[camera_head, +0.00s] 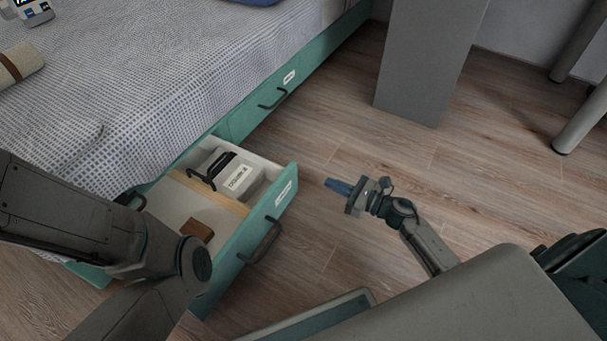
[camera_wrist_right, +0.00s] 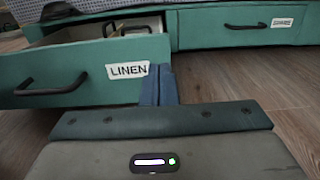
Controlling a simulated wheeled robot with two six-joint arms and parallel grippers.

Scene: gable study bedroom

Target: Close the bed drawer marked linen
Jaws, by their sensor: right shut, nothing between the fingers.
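The green bed drawer marked LINEN (camera_wrist_right: 100,76) is pulled out from under the bed in the right wrist view. It also shows open in the head view (camera_head: 230,256), with a black handle on its front. My right gripper (camera_head: 331,183) is shut and empty. In the head view it is over the floor, to the right of the drawer front. In the right wrist view its blue fingers (camera_wrist_right: 163,86) show beside the right end of the drawer front, close to the LINEN label; I cannot tell whether they touch it. My left arm crosses the near part of the drawer; its gripper is not visible.
In the drawer are a labelled white box (camera_head: 241,177), a wooden divider (camera_head: 209,192) and a small brown block (camera_head: 197,231). A second drawer (camera_wrist_right: 235,28), shut, is farther along the bed. A grey panel (camera_head: 425,65) stands at the back. The wood floor between is clear.

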